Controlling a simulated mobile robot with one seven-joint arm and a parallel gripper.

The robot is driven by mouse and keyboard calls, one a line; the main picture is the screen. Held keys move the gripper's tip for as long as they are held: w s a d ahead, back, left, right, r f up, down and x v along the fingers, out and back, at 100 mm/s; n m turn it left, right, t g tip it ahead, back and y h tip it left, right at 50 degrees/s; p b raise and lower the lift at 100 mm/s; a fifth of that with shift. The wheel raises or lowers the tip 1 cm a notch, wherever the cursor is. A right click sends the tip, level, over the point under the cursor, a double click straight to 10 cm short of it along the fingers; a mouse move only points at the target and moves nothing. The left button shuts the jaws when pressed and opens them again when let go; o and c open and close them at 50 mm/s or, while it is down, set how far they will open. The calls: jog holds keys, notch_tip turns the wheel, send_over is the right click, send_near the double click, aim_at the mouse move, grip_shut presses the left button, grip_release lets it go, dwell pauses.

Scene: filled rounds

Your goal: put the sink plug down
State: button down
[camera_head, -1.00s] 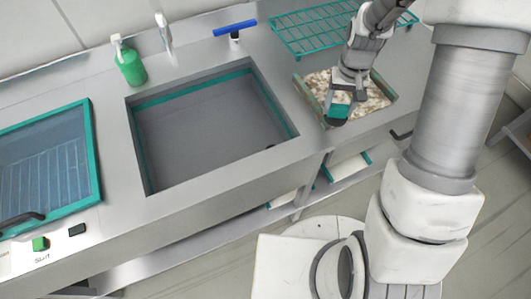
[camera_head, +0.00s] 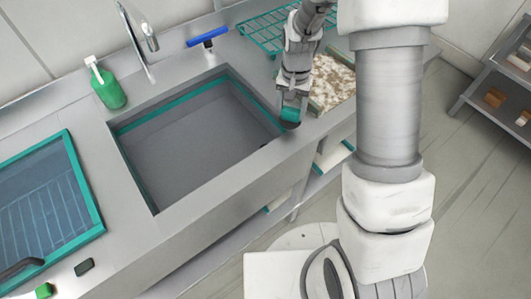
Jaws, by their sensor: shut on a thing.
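My gripper (camera_head: 292,108) points down at the right rim of the sink (camera_head: 190,130). It is shut on the sink plug (camera_head: 291,115), which shows as a teal piece between the fingers with a dark round edge below it. The plug is over the strip of steel counter between the sink and the speckled tray. I cannot tell whether its underside touches the counter. The fingers hide part of it.
The speckled tray (camera_head: 337,97) is set in the counter on the right. A teal-framed glass lid (camera_head: 87,185) is at left.

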jog(key=shift+w+a+f+m+b, duration=0.45)
jog(key=shift+a+f+m+b, duration=0.55)
jog(key=shift+f, duration=2.1)
jog(key=shift+w+a+f+m+b, duration=0.5)
jog(key=shift+a+f+m+b, duration=0.55)
jog(key=shift+f, duration=2.1)
jog(key=shift+w+a+f+m+b, duration=0.6)
jog(key=shift+a+f+m, duration=0.65)
jog(key=shift+f, duration=1.85)
jog(key=shift+c, duration=0.5)
grip_release()
jog(key=shift+s+d, duration=0.15)
